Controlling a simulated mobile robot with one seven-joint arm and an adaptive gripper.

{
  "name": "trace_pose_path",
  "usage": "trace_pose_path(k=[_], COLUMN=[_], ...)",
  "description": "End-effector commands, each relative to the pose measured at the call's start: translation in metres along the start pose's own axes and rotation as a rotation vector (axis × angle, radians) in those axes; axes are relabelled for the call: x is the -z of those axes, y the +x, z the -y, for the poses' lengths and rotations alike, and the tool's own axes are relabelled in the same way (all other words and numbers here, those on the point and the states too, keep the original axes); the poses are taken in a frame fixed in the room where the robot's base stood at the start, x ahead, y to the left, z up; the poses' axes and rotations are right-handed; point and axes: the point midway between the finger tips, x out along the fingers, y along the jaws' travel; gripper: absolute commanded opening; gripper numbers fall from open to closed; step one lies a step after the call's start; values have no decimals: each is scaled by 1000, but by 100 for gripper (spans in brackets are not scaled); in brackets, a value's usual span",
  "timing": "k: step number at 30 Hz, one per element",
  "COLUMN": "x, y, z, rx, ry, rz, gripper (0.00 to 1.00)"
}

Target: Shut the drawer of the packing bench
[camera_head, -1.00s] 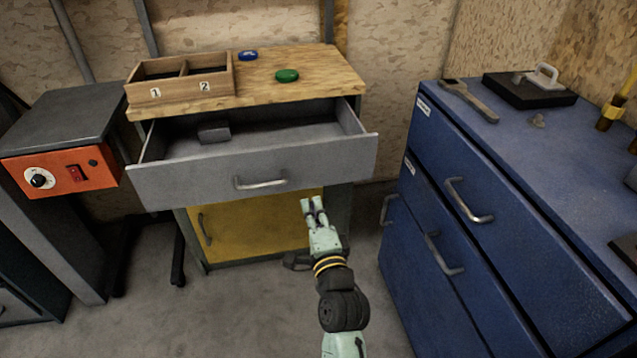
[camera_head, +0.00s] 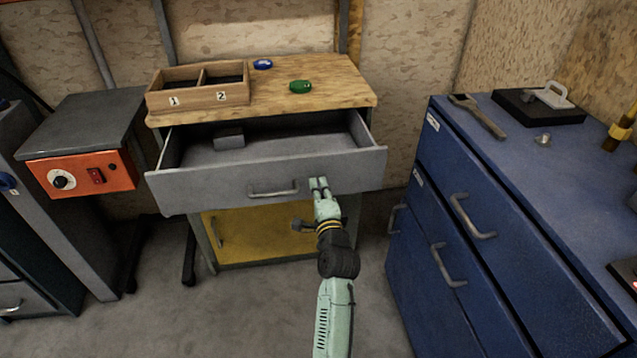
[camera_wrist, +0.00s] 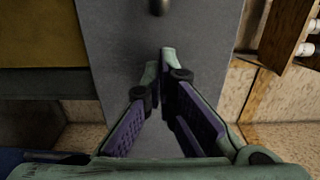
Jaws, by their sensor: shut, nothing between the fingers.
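The packing bench (camera_head: 330,82) has a wooden top and a grey drawer (camera_head: 225,190) that stands pulled out. A small grey block (camera_head: 229,138) lies inside the drawer. The drawer's bar handle (camera_head: 273,190) is at the middle of its front. My gripper (camera_head: 319,182) is shut and empty, with its fingertips just right of the handle, in front of the drawer face. In the wrist view my gripper (camera_wrist: 162,60) points at the grey drawer front (camera_wrist: 115,35), and the handle (camera_wrist: 159,6) shows at the top edge. I cannot tell whether the fingertips touch the face.
A wooden box (camera_head: 200,97) with compartments 1 and 2, a blue disc (camera_head: 262,64) and a green disc (camera_head: 300,86) are on the bench top. A blue cabinet (camera_head: 480,150) stands close on the right. An orange-fronted unit (camera_head: 80,174) stands left.

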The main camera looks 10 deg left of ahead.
Motion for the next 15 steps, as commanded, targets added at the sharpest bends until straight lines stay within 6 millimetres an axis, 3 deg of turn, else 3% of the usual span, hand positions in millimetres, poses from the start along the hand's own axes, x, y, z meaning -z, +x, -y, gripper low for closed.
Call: trace_pose_path(k=[15], x=[0], y=[7], z=[0], rx=[0], ry=[0], rz=[-1], gripper=[0])
